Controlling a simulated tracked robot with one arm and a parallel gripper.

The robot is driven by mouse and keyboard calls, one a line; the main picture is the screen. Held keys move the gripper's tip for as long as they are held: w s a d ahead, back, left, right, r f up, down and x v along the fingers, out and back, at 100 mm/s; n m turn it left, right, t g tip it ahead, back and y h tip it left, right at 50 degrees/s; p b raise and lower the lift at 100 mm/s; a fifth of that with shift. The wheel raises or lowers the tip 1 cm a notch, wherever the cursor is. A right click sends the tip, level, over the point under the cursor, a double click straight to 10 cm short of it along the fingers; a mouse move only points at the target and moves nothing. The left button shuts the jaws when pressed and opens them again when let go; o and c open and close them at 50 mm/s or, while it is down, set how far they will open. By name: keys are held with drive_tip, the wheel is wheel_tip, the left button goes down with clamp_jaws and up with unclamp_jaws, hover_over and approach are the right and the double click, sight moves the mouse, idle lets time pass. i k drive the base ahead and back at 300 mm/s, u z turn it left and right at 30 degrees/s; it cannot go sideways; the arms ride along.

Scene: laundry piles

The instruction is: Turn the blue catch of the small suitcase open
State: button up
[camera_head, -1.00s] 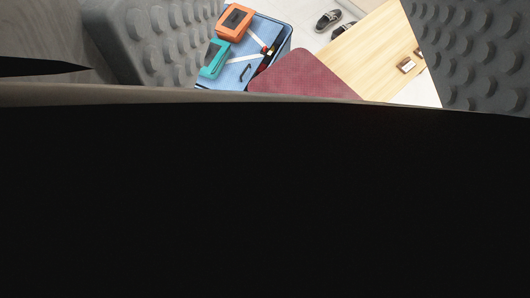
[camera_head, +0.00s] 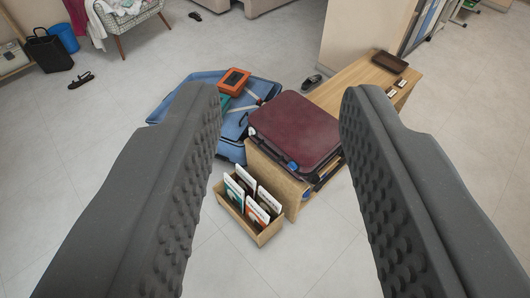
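The small suitcase (camera_head: 297,128) is dark red and lies flat on a low wooden bench, seen between my gripper's fingers. A small blue spot, seemingly the blue catch (camera_head: 292,166), shows on its near edge. Another small blue spot is at its left corner. Whether the catch is turned cannot be told at this size. My gripper (camera_head: 282,96) is wide open and empty, with two dark grey studded fingers. It appears well short of the suitcase, with the suitcase beyond it. The right finger comes close to the suitcase's right edge in the picture.
A large open blue suitcase (camera_head: 186,84) on the floor holds an orange case (camera_head: 230,79) and a teal one. A wooden box (camera_head: 262,236) of upright folders stands before the bench (camera_head: 353,84). Shoes lie behind. The pale floor at front is clear.

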sight(293, 167)
drive_tip(key=u, duration=0.05)
drive_tip(key=i, duration=1)
drive_tip(key=z, duration=0.05)
drive_tip(key=k, duration=1)
drive_tip(key=z, duration=0.9)
drive_tip(key=i, duration=0.7)
drive_tip(key=u, duration=0.9)
